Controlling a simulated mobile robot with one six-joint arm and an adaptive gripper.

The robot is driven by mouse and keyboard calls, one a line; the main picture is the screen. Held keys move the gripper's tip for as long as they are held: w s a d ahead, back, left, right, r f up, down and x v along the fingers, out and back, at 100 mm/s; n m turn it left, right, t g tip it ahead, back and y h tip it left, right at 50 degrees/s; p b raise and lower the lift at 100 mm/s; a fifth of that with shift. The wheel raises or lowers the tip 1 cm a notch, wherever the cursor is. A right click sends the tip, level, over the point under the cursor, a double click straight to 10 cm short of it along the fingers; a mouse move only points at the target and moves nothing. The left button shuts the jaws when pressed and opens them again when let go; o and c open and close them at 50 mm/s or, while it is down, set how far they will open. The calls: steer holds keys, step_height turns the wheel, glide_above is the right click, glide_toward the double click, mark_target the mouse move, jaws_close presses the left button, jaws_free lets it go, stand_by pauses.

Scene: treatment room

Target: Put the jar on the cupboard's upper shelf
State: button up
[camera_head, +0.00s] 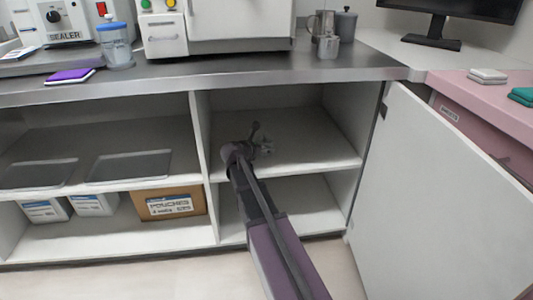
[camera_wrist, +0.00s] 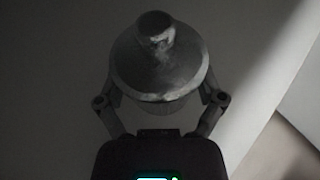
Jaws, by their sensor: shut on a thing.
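The jar (camera_wrist: 160,68) has a round grey metallic lid with a knob and a paler body below. In the wrist view it sits between the two fingers of my gripper (camera_wrist: 160,97), which is shut on it. In the head view my gripper (camera_head: 261,142) reaches into the upper compartment of the open cupboard, over its upper shelf (camera_head: 310,150). The jar is small there and hard to tell from the fingers. I cannot tell whether its base touches the shelf.
The cupboard door (camera_head: 440,200) stands open at the right. A divider (camera_head: 203,150) closes the left side; the counter (camera_head: 230,68) lies above. The upper shelf around my gripper looks bare. Left bays hold trays (camera_head: 130,166) and a pouches box (camera_head: 171,204).

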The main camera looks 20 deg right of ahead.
steer(key=shift+f+b, duration=0.4)
steer(key=shift+f, duration=0.25)
steer(key=shift+f, duration=0.15)
steer(key=o, duration=1)
steer(key=shift+c, duration=0.2)
steer(key=shift+a+r, duration=0.1)
steer(key=shift+r, duration=0.15)
steer(key=p+v, duration=0.4)
steer(key=v, duration=0.7)
steer(key=shift+s+a+r+p, duration=0.1)
steer(key=shift+s+a+p, duration=0.05)
steer(key=shift+a+p, duration=0.2)
